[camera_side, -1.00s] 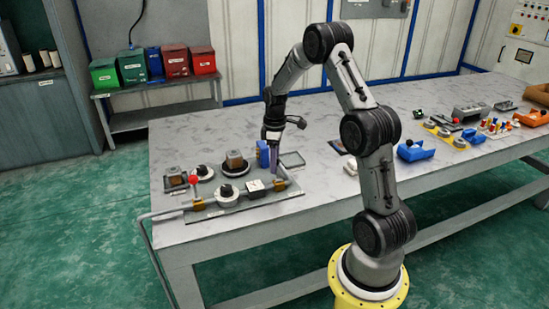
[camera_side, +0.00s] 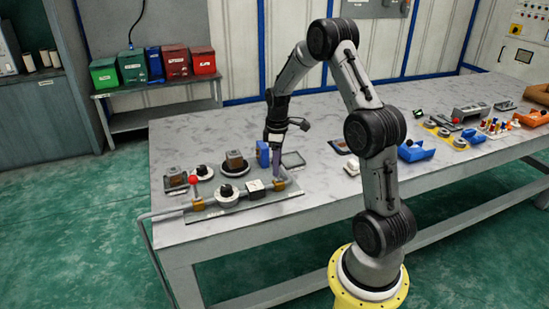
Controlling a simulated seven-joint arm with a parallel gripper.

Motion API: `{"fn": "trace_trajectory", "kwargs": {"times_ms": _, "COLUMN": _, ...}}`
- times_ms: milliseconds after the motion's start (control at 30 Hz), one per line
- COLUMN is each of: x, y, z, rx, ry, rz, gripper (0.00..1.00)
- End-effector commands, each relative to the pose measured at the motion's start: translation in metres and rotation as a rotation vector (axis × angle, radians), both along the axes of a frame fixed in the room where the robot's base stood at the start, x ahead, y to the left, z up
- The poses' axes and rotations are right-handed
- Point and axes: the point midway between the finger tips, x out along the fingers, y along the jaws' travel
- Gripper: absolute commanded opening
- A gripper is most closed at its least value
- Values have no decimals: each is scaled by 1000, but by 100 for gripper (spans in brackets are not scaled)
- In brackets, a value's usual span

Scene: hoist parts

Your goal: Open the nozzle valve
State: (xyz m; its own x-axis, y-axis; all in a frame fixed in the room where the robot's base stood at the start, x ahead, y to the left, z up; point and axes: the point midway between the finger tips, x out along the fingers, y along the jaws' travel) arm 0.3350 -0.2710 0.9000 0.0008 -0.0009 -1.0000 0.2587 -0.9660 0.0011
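A pipe assembly lies on a grey plate (camera_side: 230,208) at the table's near left. It carries a left brass valve (camera_side: 198,205) with an upright red-knobbed handle (camera_side: 194,181), and a right brass fitting (camera_side: 280,179) with a red part (camera_side: 279,187) at the pipe's right end. I cannot tell from labels which is the nozzle valve. My gripper (camera_side: 277,175) points down at the right brass fitting, its purplish fingers close to or touching it. The fingers are too small to show whether they are open or shut, and they partly hide the fitting.
A white box (camera_side: 255,189) and a round black-and-white part (camera_side: 228,194) sit along the pipe. A blue part (camera_side: 262,154) stands just behind my gripper, and a grey tray (camera_side: 293,160) lies to its right.

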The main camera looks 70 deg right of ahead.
Motion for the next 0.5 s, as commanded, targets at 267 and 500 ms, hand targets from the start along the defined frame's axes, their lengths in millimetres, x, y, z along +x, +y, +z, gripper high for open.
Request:
{"fn": "trace_trajectory", "kwargs": {"times_ms": 267, "x": -8, "y": 8, "z": 2, "rx": 2, "ry": 3, "rz": 0, "gripper": 52}}
{"fn": "trace_trajectory", "kwargs": {"times_ms": 500, "x": -12, "y": 12, "z": 3, "rx": 2, "ry": 3, "rz": 0, "gripper": 52}}
